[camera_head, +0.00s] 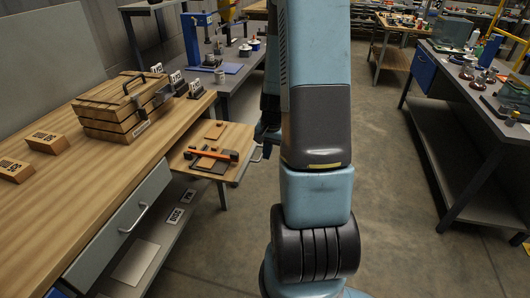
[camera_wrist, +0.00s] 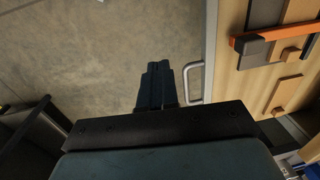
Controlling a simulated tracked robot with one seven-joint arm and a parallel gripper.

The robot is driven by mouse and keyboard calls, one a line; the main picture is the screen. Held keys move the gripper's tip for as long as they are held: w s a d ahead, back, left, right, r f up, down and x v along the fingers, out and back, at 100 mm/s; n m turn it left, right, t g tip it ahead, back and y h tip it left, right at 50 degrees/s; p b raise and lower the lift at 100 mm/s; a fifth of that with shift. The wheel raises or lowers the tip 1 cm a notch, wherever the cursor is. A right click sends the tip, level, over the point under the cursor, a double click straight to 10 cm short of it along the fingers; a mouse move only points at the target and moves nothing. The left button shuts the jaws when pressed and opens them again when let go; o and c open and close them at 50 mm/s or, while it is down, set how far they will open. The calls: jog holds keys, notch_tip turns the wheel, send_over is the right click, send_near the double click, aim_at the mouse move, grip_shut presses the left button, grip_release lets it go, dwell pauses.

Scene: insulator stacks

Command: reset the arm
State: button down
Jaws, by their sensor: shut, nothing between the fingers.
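My gripper shows in the wrist view (camera_wrist: 157,68), its two dark fingers closed together with nothing between them. It hangs above bare floor, beside a silver drawer handle (camera_wrist: 193,82). In the head view my blue and black arm stands upright in the middle of the picture.
A wooden workbench (camera_head: 60,220) with a wooden crate (camera_head: 115,105) fills the left. Grey benches (camera_head: 440,120) stand right. Floor between is clear.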

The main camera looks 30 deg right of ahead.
jog(key=s+a+r+n+t, duration=0.1)
jog(key=s+a+r+n, duration=0.15)
jog(key=a+r, duration=0.45)
jog(key=s+a+r+n+t, duration=0.1)
jog(key=s+a+r+n, duration=0.15)
jog(key=r, duration=0.85)
jog(key=s+a+r+n+t, duration=0.1)
jog(key=s+a+r+n, duration=0.2)
jog(key=r, duration=0.5)
jog(key=s+a+r+n+t, duration=0.1)
jog(key=s+a+r, duration=0.3)
jog(key=s+r, duration=0.2)
jog(key=s, duration=0.2)
jog(key=shift+s+a+r+n+t+h, duration=0.25)
jog(key=shift+s+r+n+t+h, duration=0.05)
jog(key=shift+t+h, duration=0.1)
